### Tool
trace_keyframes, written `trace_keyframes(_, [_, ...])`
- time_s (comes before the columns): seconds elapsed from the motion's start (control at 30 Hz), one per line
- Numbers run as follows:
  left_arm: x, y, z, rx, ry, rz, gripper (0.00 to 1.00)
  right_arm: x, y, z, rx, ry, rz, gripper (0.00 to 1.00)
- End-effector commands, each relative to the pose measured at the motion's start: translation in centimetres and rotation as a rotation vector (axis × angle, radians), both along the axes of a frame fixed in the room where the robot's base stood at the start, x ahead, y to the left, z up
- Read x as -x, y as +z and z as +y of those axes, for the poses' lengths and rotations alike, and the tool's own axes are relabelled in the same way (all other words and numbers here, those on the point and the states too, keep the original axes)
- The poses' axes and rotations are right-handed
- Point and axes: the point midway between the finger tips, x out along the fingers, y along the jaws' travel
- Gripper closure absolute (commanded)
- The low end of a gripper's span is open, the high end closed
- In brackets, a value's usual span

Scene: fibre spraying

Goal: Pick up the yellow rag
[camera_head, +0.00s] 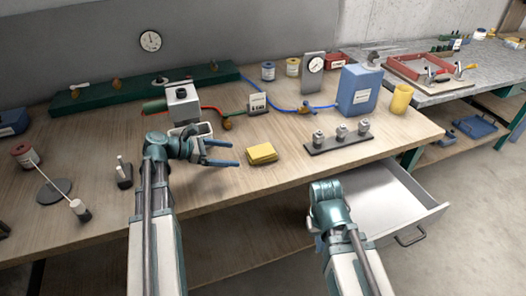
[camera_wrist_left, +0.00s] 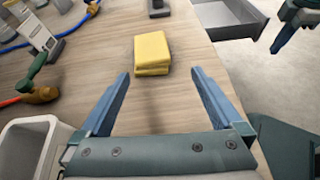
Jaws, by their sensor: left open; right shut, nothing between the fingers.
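The yellow rag (camera_head: 262,153) lies folded on the wooden workbench, right of my left gripper (camera_head: 228,154) in the head view. In the left wrist view the rag (camera_wrist_left: 152,53) is just beyond the tips of my left gripper (camera_wrist_left: 158,75). The left fingers are spread and empty, pointing at the rag without touching it. My right gripper (camera_head: 316,232) is at the bench's front edge by the open drawer. Its fingers are mostly hidden under the wrist in the head view.
A black stand with several metal weights (camera_head: 338,137) is right of the rag. A white open container (camera_wrist_left: 30,145) is close beside my left gripper. An open drawer (camera_head: 390,207) juts out at the front right. A blue container (camera_head: 359,91) and yellow cup (camera_head: 401,98) stand behind.

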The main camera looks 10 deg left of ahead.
Motion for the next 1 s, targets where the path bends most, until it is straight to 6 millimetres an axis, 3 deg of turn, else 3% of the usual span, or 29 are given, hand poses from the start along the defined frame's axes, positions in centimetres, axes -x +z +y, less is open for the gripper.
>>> trace_keyframes(0.1, [-0.2, 0.4, 1.1, 0.044, 0.037, 0.013, 0.00, 0.0, -0.2, 0.0, 0.000, 0.000, 0.000, 1.00])
trace_keyframes(0.27, [-0.4, 0.4, 0.9, 0.052, 0.042, 0.015, 0.00, 0.0, -0.3, 0.0, 0.000, 0.000, 0.000, 1.00])
trace_keyframes(0.7, [-4.1, -2.5, -4.6, 0.048, 0.039, 0.014, 0.00, 0.0, -3.2, 0.0, 0.000, 0.000, 0.000, 1.00])
trace_keyframes(1.0, [-4.7, -2.7, -5.5, 0.048, 0.041, 0.014, 0.00, 0.0, -3.3, 0.0, 0.000, 0.000, 0.000, 1.00])
